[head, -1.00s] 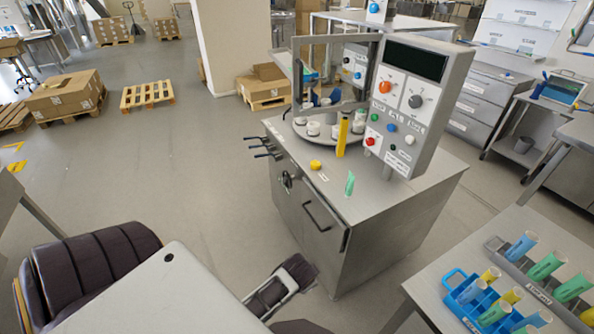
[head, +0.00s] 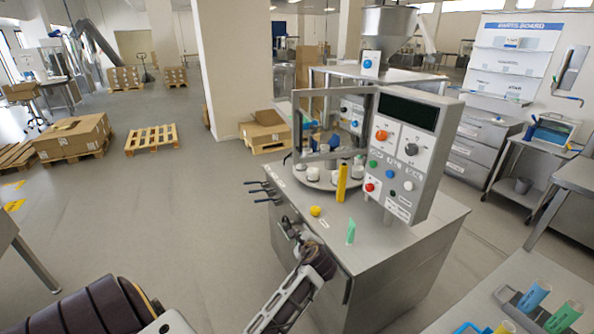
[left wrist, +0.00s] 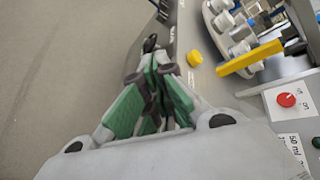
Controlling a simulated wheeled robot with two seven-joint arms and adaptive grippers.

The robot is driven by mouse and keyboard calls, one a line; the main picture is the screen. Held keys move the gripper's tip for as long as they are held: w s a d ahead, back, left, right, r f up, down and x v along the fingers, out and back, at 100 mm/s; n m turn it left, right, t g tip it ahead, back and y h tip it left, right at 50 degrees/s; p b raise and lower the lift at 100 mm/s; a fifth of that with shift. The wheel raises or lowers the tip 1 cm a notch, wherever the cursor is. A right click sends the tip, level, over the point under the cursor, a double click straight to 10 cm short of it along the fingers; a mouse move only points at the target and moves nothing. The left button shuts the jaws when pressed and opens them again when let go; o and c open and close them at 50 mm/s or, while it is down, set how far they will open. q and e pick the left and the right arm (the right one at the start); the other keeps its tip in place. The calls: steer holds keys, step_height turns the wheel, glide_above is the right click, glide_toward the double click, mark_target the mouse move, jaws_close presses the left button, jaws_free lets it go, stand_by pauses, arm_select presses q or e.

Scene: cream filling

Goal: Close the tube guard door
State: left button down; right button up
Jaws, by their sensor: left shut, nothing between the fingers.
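The tube guard door, seen as a grey window-like frame (head: 297,125), stands upright over the round tube table (head: 318,184) on the steel machine cabinet. A yellow upright bar (head: 342,183) is at its lower right, and also shows in the left wrist view (left wrist: 250,58). I cannot tell how far the door stands open. My left gripper (head: 290,226) is at the cabinet's upper front-left edge, apart from the door and bar. In the left wrist view, its green-padded fingers (left wrist: 160,72) are shut and empty. My right gripper is not in view.
A control panel (head: 405,150) with buttons rises right of the door. A yellow button (head: 316,211) and a green tube (head: 351,232) are on the cabinet top. A side table with tubes (head: 533,296) is at lower right.

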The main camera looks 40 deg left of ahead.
arm_select(q)
steer(key=w+a+r+m+t+y, duration=0.2)
steer(key=w+a+r+m+y, duration=0.3)
steer(key=w+r+m, duration=0.5)
step_height(320, 180, up, 3)
steer(key=shift+w+a+f, duration=0.1)
steer(key=shift+w+a, duration=0.2)
steer(key=shift+w, duration=0.4)
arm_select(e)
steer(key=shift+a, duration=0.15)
